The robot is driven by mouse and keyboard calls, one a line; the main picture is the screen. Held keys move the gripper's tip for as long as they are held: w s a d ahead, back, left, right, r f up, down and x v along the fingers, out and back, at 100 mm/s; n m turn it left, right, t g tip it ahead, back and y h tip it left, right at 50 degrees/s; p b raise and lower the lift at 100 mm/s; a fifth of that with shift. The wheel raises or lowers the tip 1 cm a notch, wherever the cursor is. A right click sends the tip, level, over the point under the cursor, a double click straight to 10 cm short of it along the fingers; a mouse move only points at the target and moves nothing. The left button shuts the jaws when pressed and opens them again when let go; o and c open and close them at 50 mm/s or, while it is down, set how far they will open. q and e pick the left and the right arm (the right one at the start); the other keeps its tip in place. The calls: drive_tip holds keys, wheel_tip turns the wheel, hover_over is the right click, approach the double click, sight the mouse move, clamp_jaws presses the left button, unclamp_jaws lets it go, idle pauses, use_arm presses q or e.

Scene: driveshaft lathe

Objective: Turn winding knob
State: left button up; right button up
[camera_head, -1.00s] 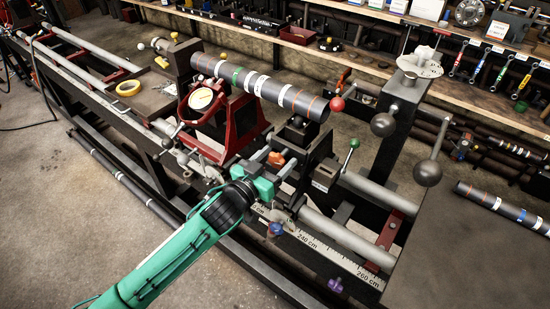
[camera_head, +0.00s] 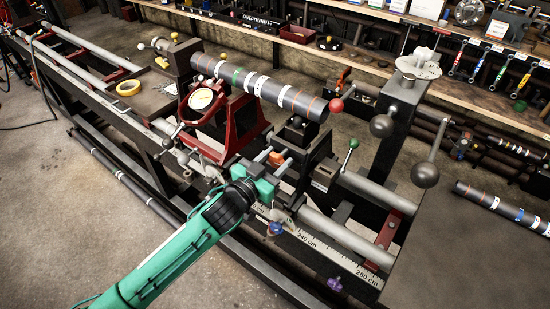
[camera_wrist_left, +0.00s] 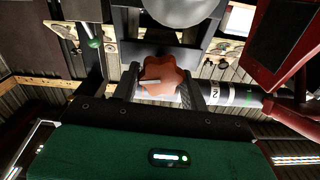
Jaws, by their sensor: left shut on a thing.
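The winding knob is the orange lobed knob (camera_head: 277,158) low on the lathe, below the right end of the driveshaft (camera_head: 260,85). In the left wrist view the knob (camera_wrist_left: 163,78) sits between the two dark fingers, with a light bar across its face. My left gripper (camera_head: 272,162) has come in from the lower left with its green body below the knob. Its fingers are shut on the knob, one on each side. The fingers partly hide the knob in the head view. My right gripper is not in view.
A red dial stand (camera_head: 215,150) rises left of the gripper. A blue knob (camera_head: 275,228) and a purple knob (camera_head: 335,284) are below. Open floor (camera_head: 70,220) lies at the left.

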use_arm(q)
drive_tip(key=m+p, duration=0.1)
drive_tip(key=m, duration=0.1)
drive_tip(key=shift+m, duration=0.3)
drive_tip(key=m+p, duration=0.1)
drive_tip(key=m, duration=0.2)
drive_tip(key=shift+s+d+m, duration=0.1)
drive_tip(key=shift+m, duration=0.2)
drive_tip(key=m, duration=0.3)
drive_tip(key=m+p, duration=0.1)
drive_tip(key=m, duration=0.1)
drive_tip(key=shift+s+d+f+m+p, duration=0.1)
drive_tip(key=shift+f+m+p, duration=0.1)
drive_tip(key=shift+m+p, duration=0.15)
drive_tip(key=o, duration=1)
drive_tip(key=shift+b+v, duration=1.8)
drive_tip(key=shift+v, duration=5.1)
